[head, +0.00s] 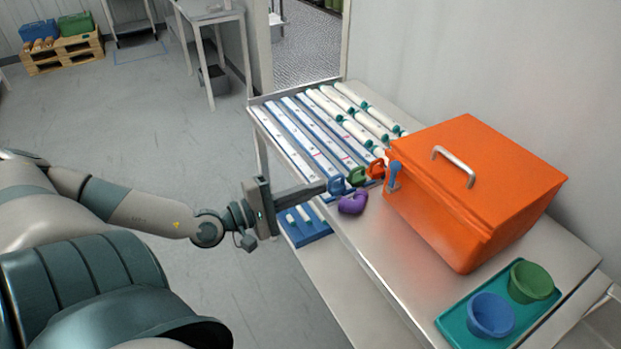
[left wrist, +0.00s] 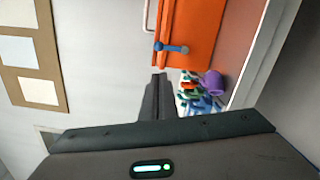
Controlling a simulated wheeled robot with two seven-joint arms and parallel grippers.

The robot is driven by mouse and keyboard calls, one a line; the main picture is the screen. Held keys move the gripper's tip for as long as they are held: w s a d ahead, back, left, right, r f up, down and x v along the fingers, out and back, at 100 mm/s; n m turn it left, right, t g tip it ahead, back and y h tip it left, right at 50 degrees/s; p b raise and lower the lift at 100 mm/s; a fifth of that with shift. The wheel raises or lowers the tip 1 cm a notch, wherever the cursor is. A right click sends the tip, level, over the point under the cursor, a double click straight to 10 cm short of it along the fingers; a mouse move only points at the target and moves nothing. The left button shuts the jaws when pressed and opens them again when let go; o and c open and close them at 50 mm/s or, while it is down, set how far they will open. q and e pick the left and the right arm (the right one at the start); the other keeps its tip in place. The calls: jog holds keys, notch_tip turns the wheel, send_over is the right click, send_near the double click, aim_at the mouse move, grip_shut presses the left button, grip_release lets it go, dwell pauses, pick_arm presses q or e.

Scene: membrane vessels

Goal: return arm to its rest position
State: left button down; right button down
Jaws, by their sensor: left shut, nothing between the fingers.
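My left gripper (head: 322,187) reaches in from the left over the near edge of the metal table (head: 375,262). Its fingers are shut with nothing between them. In the left wrist view the closed fingers (left wrist: 159,88) point toward the orange box (left wrist: 190,25). In the head view the fingertips appear close to a blue ring-shaped piece (head: 337,185); I cannot tell whether they touch. A green piece (head: 356,176), an orange-red piece (head: 376,169) and a purple piece (head: 353,203) are beside it. My right gripper is not in view.
The orange box (head: 470,180) with a blue latch (head: 394,174) stands on the table. White tubes (head: 352,97) lie in rows behind. A teal tray (head: 455,323) holds a blue cup (head: 491,315) and a green cup (head: 531,281).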

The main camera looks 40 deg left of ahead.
pick_arm(q)
jog(key=shift+s, duration=0.25)
jog(key=shift+a, duration=0.1)
dwell(0.5)
